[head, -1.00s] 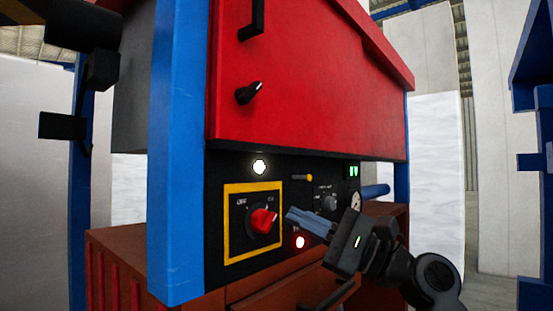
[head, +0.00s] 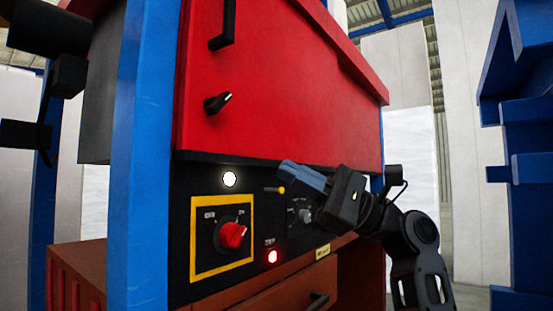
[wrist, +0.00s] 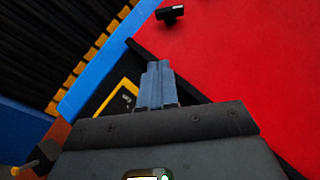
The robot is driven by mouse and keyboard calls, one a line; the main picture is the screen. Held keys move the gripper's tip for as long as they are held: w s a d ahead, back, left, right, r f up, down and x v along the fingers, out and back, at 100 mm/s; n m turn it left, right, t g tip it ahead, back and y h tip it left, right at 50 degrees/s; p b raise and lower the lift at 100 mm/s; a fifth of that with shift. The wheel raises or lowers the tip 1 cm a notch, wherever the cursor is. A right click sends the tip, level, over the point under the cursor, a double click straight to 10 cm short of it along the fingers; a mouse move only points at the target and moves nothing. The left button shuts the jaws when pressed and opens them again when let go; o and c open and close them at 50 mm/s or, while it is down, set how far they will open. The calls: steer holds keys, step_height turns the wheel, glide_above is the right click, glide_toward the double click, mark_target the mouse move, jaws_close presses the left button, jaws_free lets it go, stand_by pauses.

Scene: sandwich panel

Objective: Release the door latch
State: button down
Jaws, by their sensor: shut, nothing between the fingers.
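The red door (head: 285,90) fills the upper part of the panel in the head view. A small black latch knob (head: 217,103) with a light mark sits low at its left side. The latch also shows at the top of the wrist view (wrist: 170,13), and the door (wrist: 235,60) fills that view's right side. My gripper (head: 284,168) is shut and empty. It is in front of the black control strip just below the door's lower edge, right of and below the latch, apart from it. The blue fingers show shut together in the wrist view (wrist: 157,75).
A black door handle (head: 224,25) is above the latch. The control strip holds a red rotary switch (head: 232,235) in a yellow frame, a white lamp (head: 230,179), a red lamp (head: 272,256) and a dial (head: 303,214). A blue post (head: 140,150) stands at left.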

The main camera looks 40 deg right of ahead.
mark_target(211, 116)
steer(key=shift+w+a+r+p, duration=0.3)
steer(key=shift+w+a+r, duration=0.25)
steer(key=shift+a+r, duration=0.8)
steer(key=shift+w+a+r+p, duration=0.25)
steer(key=shift+w+a+r, duration=0.5)
steer(key=shift+a, duration=0.85)
steer(key=shift+w+a+r+p, duration=0.3)
steer(key=shift+w+a+r, duration=0.1)
steer(key=shift+a+r, duration=1)
steer(key=shift+a+f, duration=0.1)
steer(key=shift+w+a+m+p, duration=0.1)
steer(key=shift+a+m+p, duration=0.05)
steer(key=shift+m+p, duration=0.15)
